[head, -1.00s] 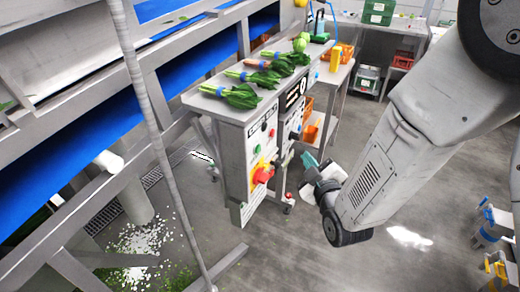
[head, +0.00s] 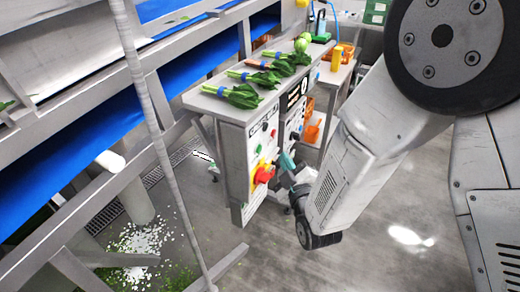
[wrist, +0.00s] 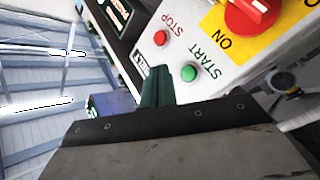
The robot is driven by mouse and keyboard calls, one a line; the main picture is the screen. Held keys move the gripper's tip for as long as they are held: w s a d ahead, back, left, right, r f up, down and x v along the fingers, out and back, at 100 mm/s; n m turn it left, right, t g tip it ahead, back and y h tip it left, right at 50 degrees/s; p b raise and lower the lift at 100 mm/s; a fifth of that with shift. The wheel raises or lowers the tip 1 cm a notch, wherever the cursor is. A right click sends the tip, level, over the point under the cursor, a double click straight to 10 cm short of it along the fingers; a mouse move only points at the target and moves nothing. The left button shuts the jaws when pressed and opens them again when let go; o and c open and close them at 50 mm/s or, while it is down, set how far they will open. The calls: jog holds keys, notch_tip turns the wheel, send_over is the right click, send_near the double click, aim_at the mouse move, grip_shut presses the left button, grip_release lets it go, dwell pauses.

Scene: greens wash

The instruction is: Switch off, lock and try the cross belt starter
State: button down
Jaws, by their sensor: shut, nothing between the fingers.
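A grey starter box (head: 236,172) stands under the bench end in the head view. Its red rotary handle (head: 263,174) sits on a yellow plate; the nameplate is too small to read. The wrist view shows the red handle (wrist: 250,14) close up, with "ON" on the yellow plate (wrist: 222,38), a red STOP button (wrist: 161,38) and a green START button (wrist: 189,72). My gripper (head: 287,161) has teal fingers, shut and empty, just right of the box in the head view. The shut fingers (wrist: 156,92) appear just below the START button in the wrist view, apparently not touching.
A second box with dark labels (head: 293,97) stands right behind the first. Bunches of greens (head: 240,96) lie on the bench top above. A steel pole (head: 158,140) and blue conveyor belt (head: 95,137) are at left. Open floor (head: 385,215) lies right.

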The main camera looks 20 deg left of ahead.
jog(key=shift+w+a, duration=0.2)
jog(key=shift+a, duration=2.05)
jog(key=shift+a, duration=0.15)
jog(key=shift+a, duration=0.25)
jog(key=shift+a, duration=0.45)
dwell(0.8)
jog(key=shift+d, duration=0.85)
jog(key=shift+d, duration=0.1)
jog(key=d, duration=0.5)
jog(key=shift+s, duration=0.25)
